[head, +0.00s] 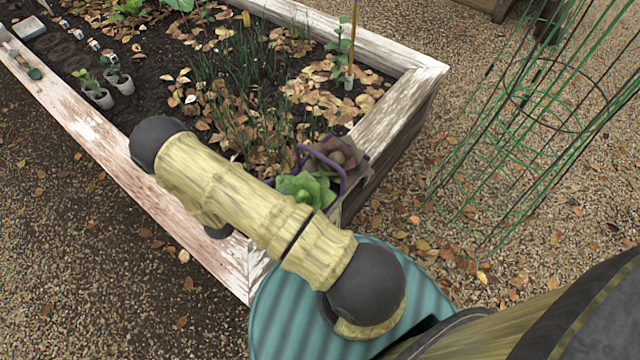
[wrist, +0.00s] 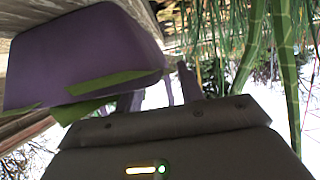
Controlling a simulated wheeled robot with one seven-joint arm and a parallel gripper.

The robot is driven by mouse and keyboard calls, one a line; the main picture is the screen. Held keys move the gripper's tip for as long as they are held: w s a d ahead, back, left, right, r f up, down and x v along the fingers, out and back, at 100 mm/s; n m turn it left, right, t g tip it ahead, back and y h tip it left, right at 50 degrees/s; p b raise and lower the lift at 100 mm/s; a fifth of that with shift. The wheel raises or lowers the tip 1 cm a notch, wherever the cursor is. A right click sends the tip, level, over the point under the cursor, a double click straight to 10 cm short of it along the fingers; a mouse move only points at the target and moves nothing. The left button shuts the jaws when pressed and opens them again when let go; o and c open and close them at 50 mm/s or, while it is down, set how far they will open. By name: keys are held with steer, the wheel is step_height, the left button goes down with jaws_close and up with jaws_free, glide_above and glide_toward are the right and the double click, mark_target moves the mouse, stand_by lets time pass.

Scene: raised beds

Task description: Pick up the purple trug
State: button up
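The purple trug shows in the head view by its arched handle (head: 343,181), at the near right corner of the raised bed. Narrow purplish-grey pieces stand beyond the gripper body; I cannot tell fingers from handle there. In the head view my gripper is hidden behind my arm.
The bed's pale wooden rim (head: 400,95) runs around dark soil, dry leaves and grassy plants. Small potted plants (head: 118,80) stand at the left. A green wire cage (head: 520,130) stands on the gravel at right. A teal ribbed surface (head: 275,310) lies below my arm.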

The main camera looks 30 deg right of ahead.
steer(key=shift+d, duration=0.1)
steer(key=b, duration=0.1)
glide_toward(303, 161)
steer(key=shift+w+d+f, duration=0.25)
steer(key=shift+d+f, duration=0.4)
steer(key=shift+d, duration=0.1)
steer(key=shift+w+d+f, duration=0.25)
steer(key=shift+d+f, duration=0.4)
steer(key=shift+d, duration=0.1)
steer(key=d, duration=0.1)
steer(key=w+d, duration=0.1)
steer(key=d, duration=0.1)
steer(key=d+b, duration=0.1)
steer(key=shift+w+d, duration=0.35)
steer(key=shift+d, duration=0.05)
steer(key=shift+w+d+f, duration=0.15)
steer(key=shift+d+f, duration=0.1)
steer(key=shift+d, duration=0.15)
steer(key=shift+c, duration=0.5)
steer(key=shift+r, duration=0.1)
jaws_close()
